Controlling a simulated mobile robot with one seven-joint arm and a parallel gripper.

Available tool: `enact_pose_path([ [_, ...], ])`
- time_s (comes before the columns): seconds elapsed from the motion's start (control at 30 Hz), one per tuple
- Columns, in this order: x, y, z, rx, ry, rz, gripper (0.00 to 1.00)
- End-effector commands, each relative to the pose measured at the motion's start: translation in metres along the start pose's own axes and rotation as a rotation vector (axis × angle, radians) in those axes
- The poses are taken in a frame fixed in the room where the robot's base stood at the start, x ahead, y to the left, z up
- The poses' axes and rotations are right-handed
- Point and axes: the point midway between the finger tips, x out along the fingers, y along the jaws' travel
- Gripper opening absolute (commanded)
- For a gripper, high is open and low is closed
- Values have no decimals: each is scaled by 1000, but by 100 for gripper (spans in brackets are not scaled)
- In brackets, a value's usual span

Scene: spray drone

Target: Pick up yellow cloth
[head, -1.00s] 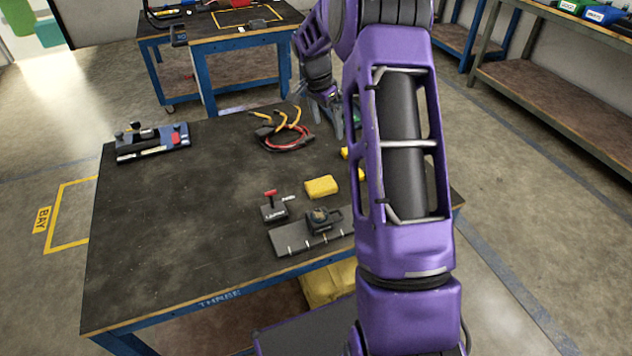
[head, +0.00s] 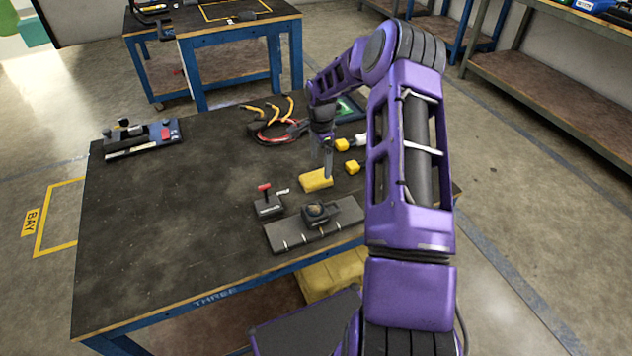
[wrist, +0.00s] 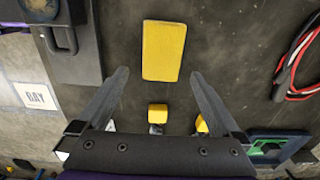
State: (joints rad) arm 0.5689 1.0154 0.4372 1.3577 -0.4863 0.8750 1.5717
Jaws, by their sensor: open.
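The yellow cloth (head: 316,180), a folded rectangular block, lies flat on the dark bench top (head: 180,220). In the wrist view the cloth (wrist: 164,50) lies ahead of the fingertips, centred between their lines. My gripper (head: 328,165) is above the bench, at the far side of the cloth. In the wrist view my gripper (wrist: 158,75) has its two dark fingers spread wide with nothing between the tips. I cannot tell its exact height over the cloth.
A red-topped joystick box (head: 268,203) and a dark plate (head: 335,226) carrying a small device (head: 318,212) are near the cloth. Two yellow-ended pieces (head: 341,145) (head: 352,167) lie to its right. Cables (head: 275,128) lie behind.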

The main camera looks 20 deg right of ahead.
Motion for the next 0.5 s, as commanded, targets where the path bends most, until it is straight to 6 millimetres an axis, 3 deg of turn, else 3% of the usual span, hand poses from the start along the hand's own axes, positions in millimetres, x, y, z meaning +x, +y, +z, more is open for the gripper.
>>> enact_pose_path([
  [0.5, 54, -2, 7, -1, 1, 0, 100],
])
